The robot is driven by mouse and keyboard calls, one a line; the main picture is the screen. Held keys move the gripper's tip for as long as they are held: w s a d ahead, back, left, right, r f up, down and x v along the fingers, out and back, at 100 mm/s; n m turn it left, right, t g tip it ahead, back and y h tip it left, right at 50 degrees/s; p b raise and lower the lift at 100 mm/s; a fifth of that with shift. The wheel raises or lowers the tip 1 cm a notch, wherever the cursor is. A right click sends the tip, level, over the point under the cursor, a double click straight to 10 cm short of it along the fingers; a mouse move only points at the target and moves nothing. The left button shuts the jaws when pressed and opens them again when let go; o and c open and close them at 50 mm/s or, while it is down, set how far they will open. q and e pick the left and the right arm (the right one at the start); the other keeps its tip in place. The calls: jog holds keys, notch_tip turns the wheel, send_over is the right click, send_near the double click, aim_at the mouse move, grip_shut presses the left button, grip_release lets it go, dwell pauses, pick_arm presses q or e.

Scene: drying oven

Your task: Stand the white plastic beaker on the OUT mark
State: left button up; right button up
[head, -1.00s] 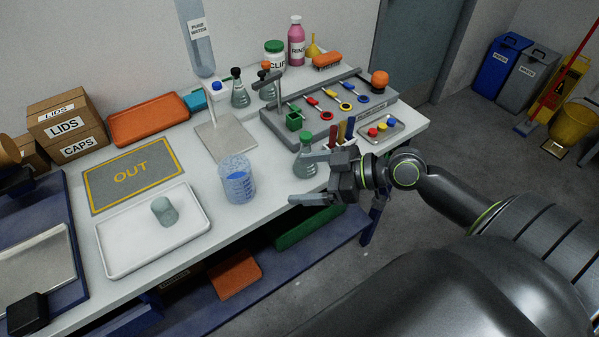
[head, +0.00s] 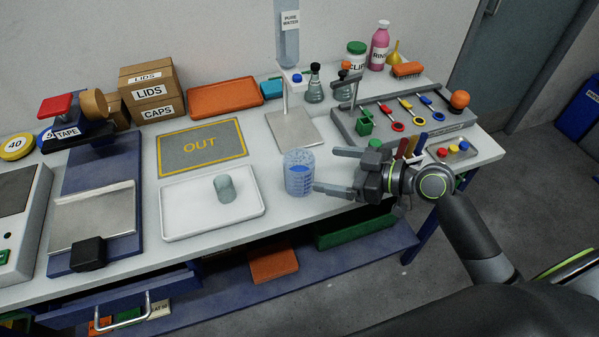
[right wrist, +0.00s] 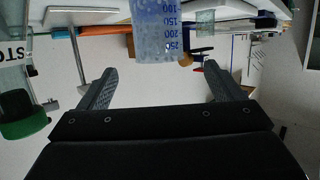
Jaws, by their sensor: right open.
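The white plastic beaker (head: 298,175), translucent with blue graduation marks, stands upright on the white bench right of the white tray. The OUT mark (head: 177,165) is a grey mat with a yellow border, behind the tray; its surface is bare. My right gripper (head: 327,169) is open, just right of the beaker, with its fingers pointing at it. In the right wrist view the beaker (right wrist: 157,30) shows ahead, between the two open fingers (right wrist: 161,72) but beyond their tips. I cannot tell whether a fingertip touches it. My left gripper is not in view.
A white tray (head: 180,222) holding a small grey-green cylinder (head: 225,188) lies in front of the mat. A stand with a metal plate (head: 294,128) is behind the beaker. Flasks and a tool rack (head: 350,132) stand to the right. An orange tray (head: 225,98) lies behind the mat.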

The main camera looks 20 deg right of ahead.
aim_at(314, 165)
jog(key=p+x, duration=0.1)
jog(key=x, duration=0.4)
jog(key=shift+w+a, duration=0.1)
jog(key=shift+a, duration=0.05)
jog(key=shift+w+a+p, duration=0.25)
jog(key=shift+w+p, duration=0.05)
jog(key=p+x, duration=0.1)
jog(key=x, duration=0.3)
jog(key=shift+w+a+p, duration=0.1)
jog(key=shift+p, duration=0.2)
jog(key=shift+w+a+f, duration=0.1)
jog(key=shift+w, duration=0.05)
jog(key=shift+c, duration=0.2)
jog(key=c, duration=1.2)
